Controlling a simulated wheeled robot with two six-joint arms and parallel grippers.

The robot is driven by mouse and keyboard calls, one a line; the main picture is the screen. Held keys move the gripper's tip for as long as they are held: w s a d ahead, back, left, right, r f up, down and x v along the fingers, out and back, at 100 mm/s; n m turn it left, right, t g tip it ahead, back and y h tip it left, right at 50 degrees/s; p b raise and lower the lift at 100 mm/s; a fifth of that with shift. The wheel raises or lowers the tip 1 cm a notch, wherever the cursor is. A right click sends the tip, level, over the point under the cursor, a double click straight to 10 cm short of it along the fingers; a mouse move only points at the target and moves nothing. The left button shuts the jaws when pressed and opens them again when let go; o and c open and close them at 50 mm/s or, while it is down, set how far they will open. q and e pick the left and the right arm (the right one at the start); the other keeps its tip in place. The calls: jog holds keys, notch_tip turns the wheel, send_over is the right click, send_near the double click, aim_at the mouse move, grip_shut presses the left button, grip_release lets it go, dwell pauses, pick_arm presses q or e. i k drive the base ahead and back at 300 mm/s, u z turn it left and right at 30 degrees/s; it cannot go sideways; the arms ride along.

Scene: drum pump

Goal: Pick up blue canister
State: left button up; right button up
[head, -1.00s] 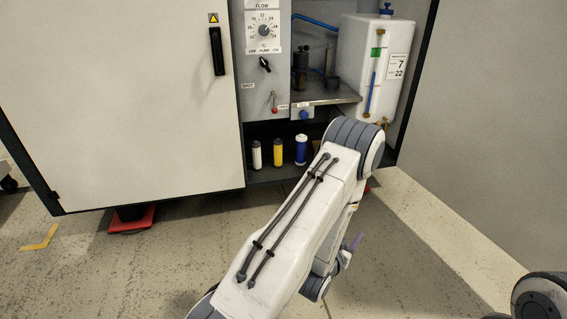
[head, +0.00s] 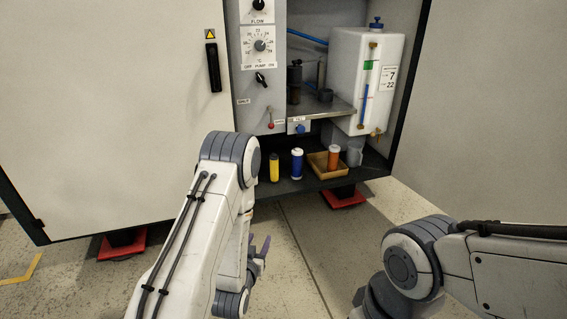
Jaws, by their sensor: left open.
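The blue canister (head: 297,165) stands upright on the dark bottom shelf of the cabinet, with a white band at its top and base. My left gripper (head: 262,252) is open and empty, low in front of the cabinet, below and a little left of the canister and apart from it. My left arm hides part of the shelf's left side. My right arm comes in from the right, and its gripper is out of view.
A yellow canister (head: 274,168) stands just left of the blue one. On its right, an orange canister (head: 333,158) stands in a shallow brown tray (head: 318,166), with a clear jug (head: 355,152) beyond. Above are a metal shelf (head: 325,108) and a white tank (head: 345,75). Open doors flank the cabinet.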

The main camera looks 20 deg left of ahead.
aim_at(296, 154)
jog(key=i, duration=1.6)
